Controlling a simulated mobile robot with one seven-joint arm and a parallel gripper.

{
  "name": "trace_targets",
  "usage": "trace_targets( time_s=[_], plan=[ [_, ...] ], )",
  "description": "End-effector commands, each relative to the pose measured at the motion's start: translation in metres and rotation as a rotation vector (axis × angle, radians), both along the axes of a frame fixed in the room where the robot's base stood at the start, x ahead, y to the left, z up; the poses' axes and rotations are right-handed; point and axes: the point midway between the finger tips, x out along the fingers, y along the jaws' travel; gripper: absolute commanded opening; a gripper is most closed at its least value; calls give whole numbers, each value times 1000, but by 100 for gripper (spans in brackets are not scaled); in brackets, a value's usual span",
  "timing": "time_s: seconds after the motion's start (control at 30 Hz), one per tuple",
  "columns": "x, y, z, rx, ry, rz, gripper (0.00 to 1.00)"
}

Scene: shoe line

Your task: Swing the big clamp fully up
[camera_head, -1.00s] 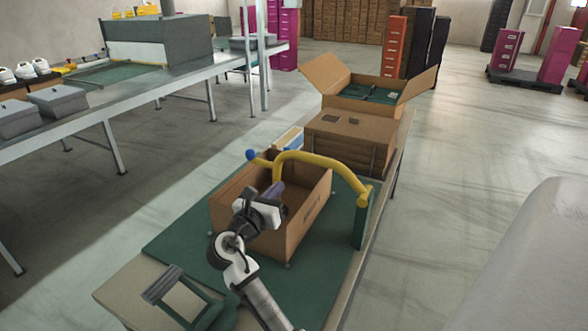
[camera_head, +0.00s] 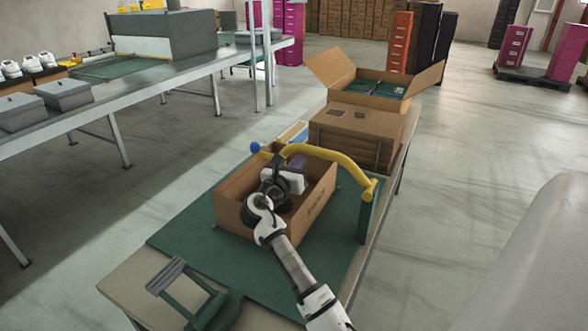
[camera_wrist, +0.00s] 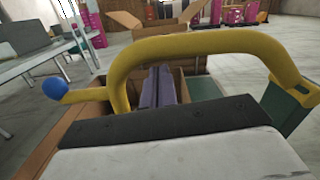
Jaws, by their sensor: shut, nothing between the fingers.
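The big clamp is a thick yellow bent bar (camera_head: 335,157) with a blue ball knob (camera_head: 255,147) at its left end. Its right end is hinged on a green post (camera_head: 366,217). The bar arches over an open cardboard box (camera_head: 315,207). In the wrist view the bar (camera_wrist: 200,46) crosses in front of my gripper (camera_wrist: 158,84), and the knob (camera_wrist: 54,87) is at the left. My gripper (camera_head: 298,161) is shut and empty over the box, with its purple fingers close under the arch. I cannot tell whether they touch the bar.
A closed brown carton (camera_head: 355,122) and an open carton (camera_head: 373,88) stand behind the box. A green stand (camera_head: 195,295) is at the near left of the green mat (camera_head: 190,248). A long grey bench (camera_head: 110,92) runs along the left.

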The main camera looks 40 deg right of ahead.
Motion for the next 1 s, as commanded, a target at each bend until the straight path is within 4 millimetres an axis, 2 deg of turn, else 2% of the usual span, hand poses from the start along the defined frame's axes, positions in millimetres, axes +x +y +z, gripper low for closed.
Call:
trace_targets(
  time_s=[0.37,0.53,0.77,1.0],
  plan=[
    [0,0,2,2,-6,0,0],
    [-2,-1,11,16,-42,0,0],
    [-10,-4,39,68,-167,1,0],
    [-30,-12,78,152,-368,1,0]
  ],
)
